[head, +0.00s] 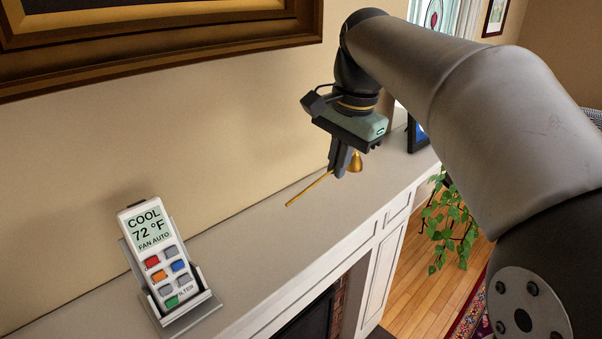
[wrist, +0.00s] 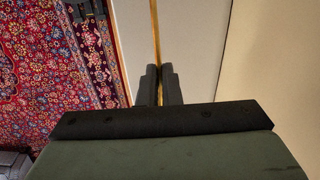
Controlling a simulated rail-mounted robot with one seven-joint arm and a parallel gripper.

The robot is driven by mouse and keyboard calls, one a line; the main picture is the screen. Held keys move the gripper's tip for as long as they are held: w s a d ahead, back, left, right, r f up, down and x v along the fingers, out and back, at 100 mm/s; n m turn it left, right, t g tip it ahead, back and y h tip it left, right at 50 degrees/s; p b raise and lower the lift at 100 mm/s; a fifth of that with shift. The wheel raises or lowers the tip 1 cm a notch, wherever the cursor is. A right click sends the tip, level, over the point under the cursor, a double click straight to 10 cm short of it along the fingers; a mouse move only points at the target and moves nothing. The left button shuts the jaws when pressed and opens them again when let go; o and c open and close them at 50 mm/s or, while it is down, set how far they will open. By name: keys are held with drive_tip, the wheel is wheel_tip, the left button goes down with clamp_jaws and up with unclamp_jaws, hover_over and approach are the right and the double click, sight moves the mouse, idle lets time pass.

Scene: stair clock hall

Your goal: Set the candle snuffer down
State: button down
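The candle snuffer is a thin brass rod (head: 309,190) with a small bell (head: 356,162) at its far end. My gripper (head: 341,172) is shut on the snuffer's rod near the bell. The rod sticks out to the lower left over the white mantel shelf (head: 255,235). I cannot tell whether the snuffer touches the shelf. In the wrist view the rod (wrist: 155,35) runs up between my two dark fingers, with the pale shelf beside it. The bell is not seen in the wrist view.
A white remote (head: 158,250) with colored buttons stands in a grey holder (head: 196,308) on the near part of the shelf. A dark picture frame (head: 417,134) stands farther back. A gold-framed picture (head: 160,50) hangs above. The shelf between remote and snuffer is clear.

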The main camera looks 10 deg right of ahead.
hover_over(324, 201)
drive_tip(key=f, duration=0.4)
drive_tip(key=f+p, duration=0.1)
drive_tip(key=f, duration=0.1)
drive_tip(key=shift+s+d, duration=0.25)
drive_tip(key=shift+s, duration=0.05)
drive_tip(key=f, duration=0.2)
drive_tip(key=shift+w+f, duration=0.2)
drive_tip(key=shift+f, duration=0.6)
drive_tip(key=shift+f, duration=0.2)
drive_tip(key=c, duration=1.6)
unclamp_jaws()
drive_tip(key=shift+r, duration=0.1)
